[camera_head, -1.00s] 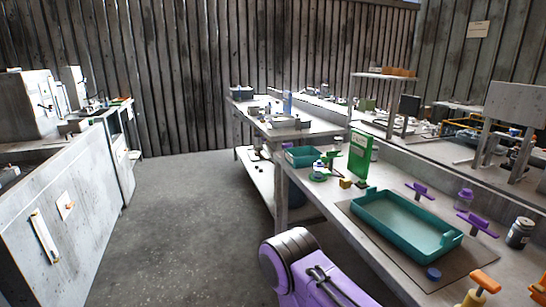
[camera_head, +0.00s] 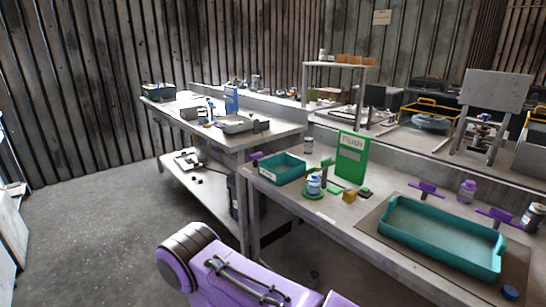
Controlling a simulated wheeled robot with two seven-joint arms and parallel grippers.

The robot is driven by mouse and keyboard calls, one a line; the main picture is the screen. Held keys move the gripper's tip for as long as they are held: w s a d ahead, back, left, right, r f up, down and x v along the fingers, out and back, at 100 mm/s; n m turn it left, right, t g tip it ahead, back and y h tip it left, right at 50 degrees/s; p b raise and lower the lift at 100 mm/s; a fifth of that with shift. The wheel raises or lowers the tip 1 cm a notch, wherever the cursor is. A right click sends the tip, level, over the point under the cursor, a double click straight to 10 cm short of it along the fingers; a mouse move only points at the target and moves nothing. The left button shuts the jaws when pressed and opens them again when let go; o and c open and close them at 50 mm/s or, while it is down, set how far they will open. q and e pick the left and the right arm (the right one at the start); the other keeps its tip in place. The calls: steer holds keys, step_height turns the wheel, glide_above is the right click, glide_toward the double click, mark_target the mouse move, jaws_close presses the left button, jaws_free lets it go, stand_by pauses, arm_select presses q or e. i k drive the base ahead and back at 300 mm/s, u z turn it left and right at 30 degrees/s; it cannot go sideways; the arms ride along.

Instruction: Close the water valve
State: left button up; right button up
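No part is marked as the water valve, and I cannot tell which fitting it is. Two purple T-shaped handles stand on the right workbench, one behind the large teal tray (camera_head: 400,255) at its back edge (camera_head: 427,188), the other a purple handle (camera_head: 497,214) near the tray's right end. A green upright sign (camera_head: 351,158) stands left of them, with a small green handle-like part (camera_head: 327,165) beside it. A purple arm link of mine shows at the bottom. Neither gripper is in view.
A smaller teal bin (camera_head: 283,170), a blue-white bottle (camera_head: 314,185) and a yellow block (camera_head: 349,197) sit on the bench (camera_head: 330,228). A purple bottle (camera_head: 467,190) and dark jar (camera_head: 533,214) stand right. A second table (camera_head: 262,141) stands behind. The floor (camera_head: 100,225) at left is clear.

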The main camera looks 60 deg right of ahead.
mark_target(309, 171)
steer(key=i, duration=0.95)
steer(key=z, duration=2.75)
